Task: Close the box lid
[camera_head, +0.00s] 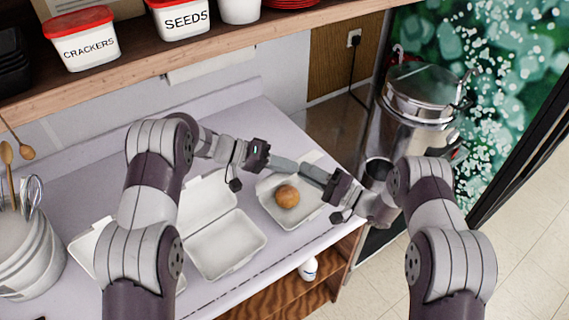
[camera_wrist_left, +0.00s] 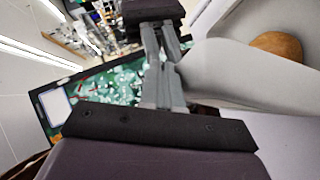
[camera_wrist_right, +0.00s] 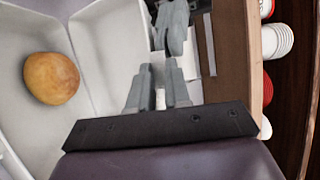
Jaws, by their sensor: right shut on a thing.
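A white clamshell box (camera_head: 303,217) stands open at the right of the counter, with a round brown bun (camera_head: 287,196) in it. Its lid (camera_head: 314,156) shows behind my grippers, partly hidden; a pale panel beside the bun (camera_wrist_right: 52,78) fills the right wrist view. My right gripper (camera_head: 314,173) is at the box's far right side, its fingers slightly parted on a thin pale edge that seems to be the lid. My left gripper (camera_head: 284,163) reaches over the far side of the box, fingers close together with nothing seen between them, near the right fingers. Whether it touches the lid is unclear.
An empty open white clamshell (camera_head: 225,243) lies to the left, another box (camera_head: 85,243) is partly behind my left arm. A utensil bucket (camera_head: 35,250) is at far left, a metal pot (camera_head: 415,110) at right. A shelf with labelled tubs (camera_head: 83,40) overhangs the back.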

